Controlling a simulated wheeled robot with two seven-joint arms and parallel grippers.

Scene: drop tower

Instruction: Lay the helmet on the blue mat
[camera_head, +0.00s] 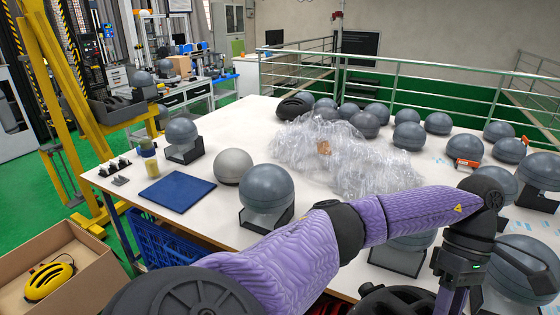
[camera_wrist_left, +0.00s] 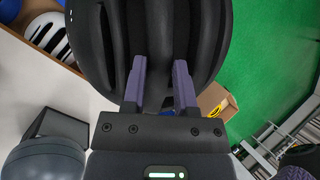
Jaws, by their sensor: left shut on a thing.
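A black helmet (camera_wrist_left: 95,45) fills the top of the left wrist view. The purple fingers of my left gripper (camera_wrist_left: 158,85) are shut on part of its shell. In the head view my left gripper (camera_head: 457,300) is at the bottom right, its tips near the picture's lower edge. A black helmet (camera_head: 395,300) shows beside it, partly cut off and partly hidden by my arm. The blue mat (camera_head: 178,192) lies flat and bare on the left part of the white table. My right gripper is not in view.
Grey balls on dark stands (camera_head: 266,190) and loose grey balls crowd the table (camera_head: 225,138). Clear plastic wrap (camera_head: 340,150) lies mid-table. Another black helmet (camera_head: 293,107) is at the back. A cardboard box (camera_head: 85,270) with a yellow helmet (camera_head: 48,280) stands left; a blue crate (camera_head: 160,240) is below the table edge.

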